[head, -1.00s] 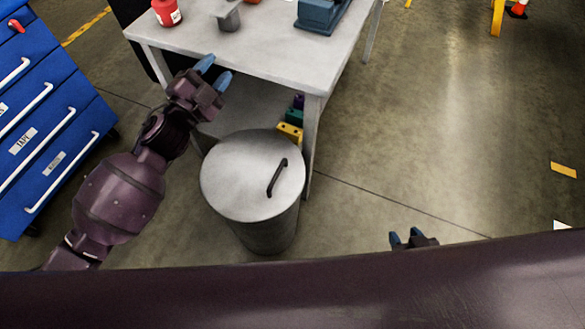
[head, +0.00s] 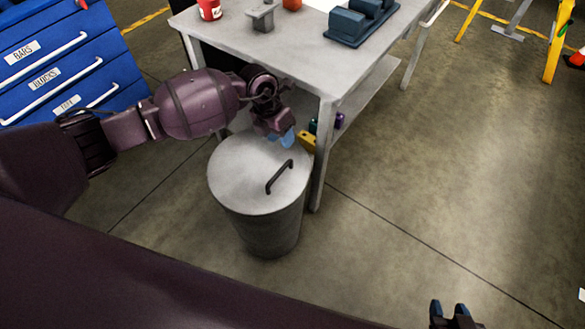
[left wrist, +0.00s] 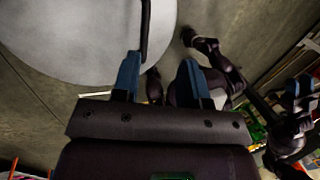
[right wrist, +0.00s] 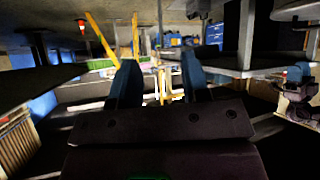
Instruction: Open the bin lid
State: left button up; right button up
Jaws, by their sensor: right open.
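The bin (head: 270,230) is a grey cylinder on the floor, with its round grey lid (head: 235,180) lying closed on top. A dark bar handle (head: 279,177) stands on the lid, right of its middle. My left gripper (head: 285,140) is above the lid's far edge, beyond the handle, and looks empty. In the left wrist view its blue fingers (left wrist: 160,80) are apart; the handle (left wrist: 145,30) shows just past the left finger. I cannot tell whether they touch. My right gripper (head: 450,312) is open and empty, low at the right, away from the bin.
A grey worktable (head: 290,60) stands close behind the bin, its leg (head: 322,155) just right of it. Yellow, green and purple blocks (head: 308,142) sit on its lower shelf. A blue drawer cabinet (head: 60,65) is at the far left. The floor (head: 450,170) to the right is clear.

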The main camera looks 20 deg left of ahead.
aim_at(282, 168)
pick_arm(q)
jog(key=shift+g+y, duration=0.3)
jog(key=shift+y, duration=0.3)
jog(key=f, duration=0.3)
jog(key=s+f+b, duration=0.1)
jog(key=f, duration=0.2)
jog(key=f+b, duration=0.1)
jog(key=f, duration=0.2)
jog(key=shift+s+f, duration=0.2)
jog(key=shift+s, duration=0.1)
jog(key=shift+d+f+b, duration=0.1)
jog(key=shift+f+b, duration=0.2)
jog(key=shift+f, duration=0.5)
pick_arm(e)
jog(key=f, duration=0.2)
jog(key=shift+s+f+g, duration=0.25)
jog(key=shift+f+g, duration=0.05)
jog(key=shift+f, duration=0.05)
pick_arm(q)
jog(key=shift+c, duration=0.2)
grip_shut()
pick_arm(e)
jog(key=shift+s+a+f, duration=0.1)
jog(key=shift+f, duration=0.1)
